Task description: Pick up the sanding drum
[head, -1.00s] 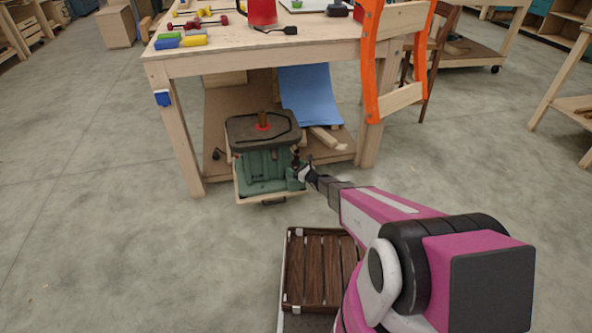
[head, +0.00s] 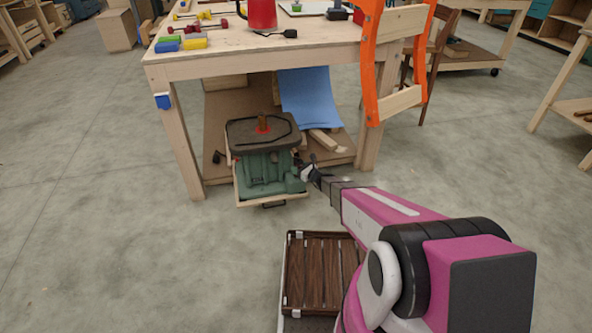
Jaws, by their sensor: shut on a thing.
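A green spindle sander (head: 262,172) with a dark top stands on the low shelf under the workbench. A brown upright drum (head: 263,123) with a red ring at its foot is in the middle of its top. My gripper (head: 309,170) is just right of the sander, apart from it, and shut on a small dark piece. This piece (head: 313,158) is likely the sanding drum, but it is too small to tell its form. My arm hides little of the sander.
The workbench (head: 240,62) above holds a red mug (head: 262,14) and coloured blocks. A blue sheet (head: 310,97) and wood offcuts lie behind the sander. A slatted brown crate (head: 318,275) is in front.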

